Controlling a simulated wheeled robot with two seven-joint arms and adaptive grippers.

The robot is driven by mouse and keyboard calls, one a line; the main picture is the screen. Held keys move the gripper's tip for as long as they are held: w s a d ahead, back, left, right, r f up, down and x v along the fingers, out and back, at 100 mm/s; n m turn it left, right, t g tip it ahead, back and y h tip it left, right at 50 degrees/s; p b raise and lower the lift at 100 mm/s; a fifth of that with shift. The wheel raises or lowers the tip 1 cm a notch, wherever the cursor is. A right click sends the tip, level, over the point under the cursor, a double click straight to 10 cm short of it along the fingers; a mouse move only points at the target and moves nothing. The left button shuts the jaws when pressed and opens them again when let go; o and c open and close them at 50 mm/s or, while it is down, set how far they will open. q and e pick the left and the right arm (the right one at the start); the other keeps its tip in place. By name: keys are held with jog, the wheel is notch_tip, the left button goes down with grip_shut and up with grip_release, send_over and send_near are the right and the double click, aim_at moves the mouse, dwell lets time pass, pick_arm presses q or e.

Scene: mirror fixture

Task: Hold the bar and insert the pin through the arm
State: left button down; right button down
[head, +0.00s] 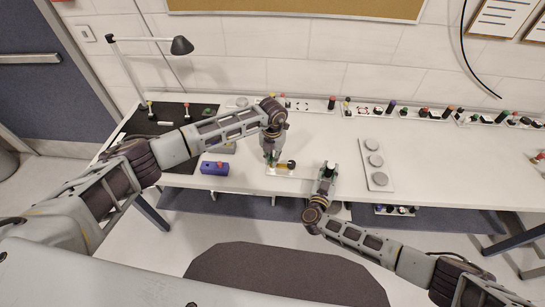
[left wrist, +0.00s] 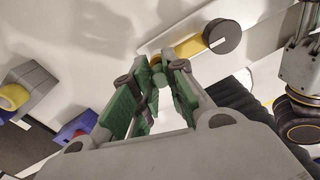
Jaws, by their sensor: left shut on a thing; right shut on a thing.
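A yellow bar (head: 283,166) with a dark round end (head: 291,165) lies at a small white fixture plate (head: 280,172) near the table's front edge. My left gripper (head: 271,158) comes down from above at the bar's left end. In the left wrist view, its green fingertips (left wrist: 157,70) close at the near end of the yellow bar (left wrist: 190,47), whose dark round end (left wrist: 222,36) points away to the right. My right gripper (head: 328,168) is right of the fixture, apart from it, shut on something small. This looks like the pin but is mostly hidden by the fingers.
A purple-blue box (head: 214,168) with a red top stands left of the fixture. A white plate with grey discs (head: 375,162) lies to the right. Several small coloured parts line the table's back edge. A lamp (head: 181,46) and a black mat (head: 150,126) are at the left.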

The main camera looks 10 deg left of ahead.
aim_at(272, 158)
pick_arm(q)
jog(key=shift+f, duration=0.7)
jog(key=c, duration=1.4)
grip_release()
jog(key=shift+o, duration=0.2)
jog(key=shift+r, duration=0.15)
notch_tip(272, 158, up, 12)
jog(key=shift+o, duration=0.2)
jog(key=shift+f, duration=0.2)
